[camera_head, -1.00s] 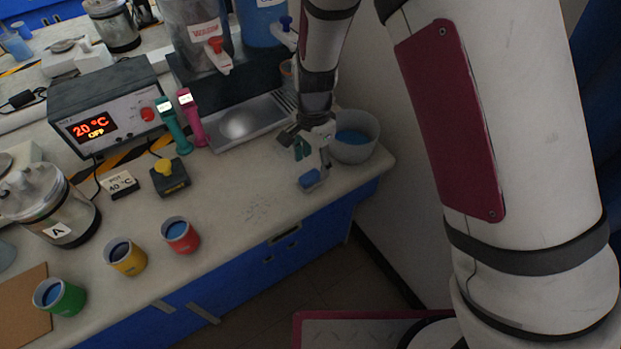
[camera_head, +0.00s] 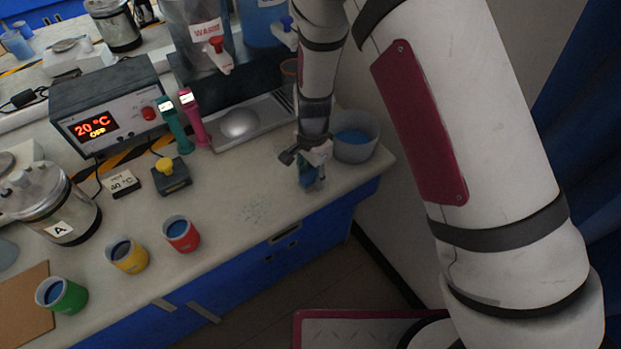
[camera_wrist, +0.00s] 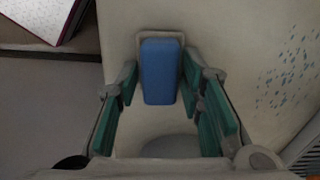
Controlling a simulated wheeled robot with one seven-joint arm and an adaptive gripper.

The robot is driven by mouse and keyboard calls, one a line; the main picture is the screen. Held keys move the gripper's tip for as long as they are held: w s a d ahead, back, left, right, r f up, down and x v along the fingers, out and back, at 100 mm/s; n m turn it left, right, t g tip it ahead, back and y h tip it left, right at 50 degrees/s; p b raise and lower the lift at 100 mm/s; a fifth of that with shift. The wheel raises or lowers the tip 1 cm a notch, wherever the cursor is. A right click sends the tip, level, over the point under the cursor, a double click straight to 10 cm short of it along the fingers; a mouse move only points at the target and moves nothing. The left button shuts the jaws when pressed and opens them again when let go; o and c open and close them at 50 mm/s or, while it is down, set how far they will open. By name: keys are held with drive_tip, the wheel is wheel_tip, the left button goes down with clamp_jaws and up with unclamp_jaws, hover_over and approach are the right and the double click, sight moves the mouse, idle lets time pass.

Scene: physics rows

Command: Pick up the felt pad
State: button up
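The felt pad (camera_wrist: 161,71), a small blue block with a pale grey edge around it, lies near the counter's front edge in the wrist view. My gripper (camera_wrist: 158,84) has its teal-lined fingers apart, one on each side of the pad. Narrow gaps seem to show between fingers and pad; contact is unclear. In the head view my gripper (camera_head: 309,174) points down at the counter's right front part, mostly hiding the pad.
A pale bowl (camera_head: 356,138) with blue contents stands just behind and right of my gripper. Red (camera_head: 181,234), yellow (camera_head: 127,255) and green (camera_head: 62,295) cups stand to the left. Blue specks (camera_head: 256,212) mark the counter. Bare counter lies left of my gripper.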

sight(312, 173)
drive_tip(key=shift+c, duration=0.9)
drive_tip(key=shift+r, duration=0.6)
wheel_tip(312, 173, up, 2)
drive_tip(key=shift+r, duration=0.1)
drive_tip(key=s+d, duration=0.2)
drive_tip(key=s, duration=0.5)
drive_tip(key=s+d+r, duration=0.1)
drive_tip(key=s+d, duration=0.1)
drive_tip(key=s, duration=0.6)
drive_tip(key=shift+s+r, duration=0.25)
drive_tip(key=shift+r, duration=0.05)
